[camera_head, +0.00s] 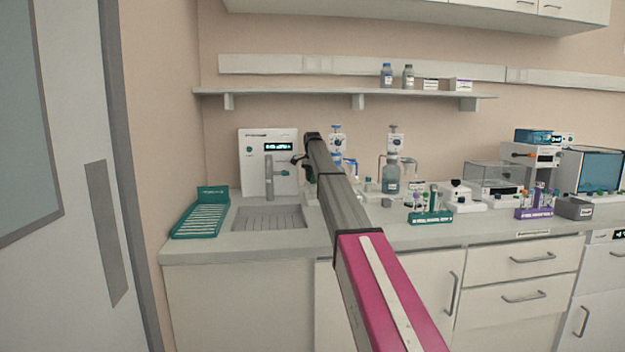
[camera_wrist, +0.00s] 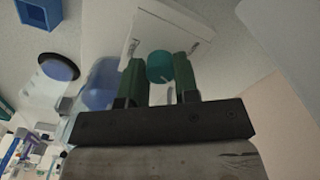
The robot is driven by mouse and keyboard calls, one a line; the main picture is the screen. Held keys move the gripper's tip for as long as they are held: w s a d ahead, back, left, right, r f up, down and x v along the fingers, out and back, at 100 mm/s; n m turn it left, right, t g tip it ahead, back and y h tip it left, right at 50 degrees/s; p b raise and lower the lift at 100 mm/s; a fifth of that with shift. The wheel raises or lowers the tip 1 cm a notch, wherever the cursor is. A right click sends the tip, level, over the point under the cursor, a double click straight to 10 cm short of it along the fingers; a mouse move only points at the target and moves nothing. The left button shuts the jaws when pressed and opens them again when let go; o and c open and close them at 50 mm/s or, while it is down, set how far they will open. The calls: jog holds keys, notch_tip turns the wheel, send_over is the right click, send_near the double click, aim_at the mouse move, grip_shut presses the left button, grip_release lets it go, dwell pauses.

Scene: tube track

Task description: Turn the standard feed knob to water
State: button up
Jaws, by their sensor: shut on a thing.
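In the wrist view a round teal knob (camera_wrist: 159,66) sits between the two green fingers of my gripper (camera_wrist: 160,78), which is shut on it. I take it for the standard feed knob; no label or pointer on it is readable, so I cannot tell its setting. A white box-like body (camera_wrist: 165,30) lies just behind the knob. In the head view my gripper (camera_head: 299,160) is at the far end of my arm, in front of the back wall and right of the white water unit (camera_head: 255,150). The knob is hidden by my arm there.
A grey sink grate (camera_head: 268,218) and a teal rack (camera_head: 203,215) are at the counter's left. A teal tube rack (camera_head: 431,218) stands nearer the front. A shelf (camera_head: 300,91) runs above.

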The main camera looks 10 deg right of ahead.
jog(key=shift+m, duration=2.1)
jog(key=o, duration=0.9)
jog(key=shift+r, duration=0.1)
notch_tip(320, 180, up, 11)
jog(key=shift+f, duration=0.15)
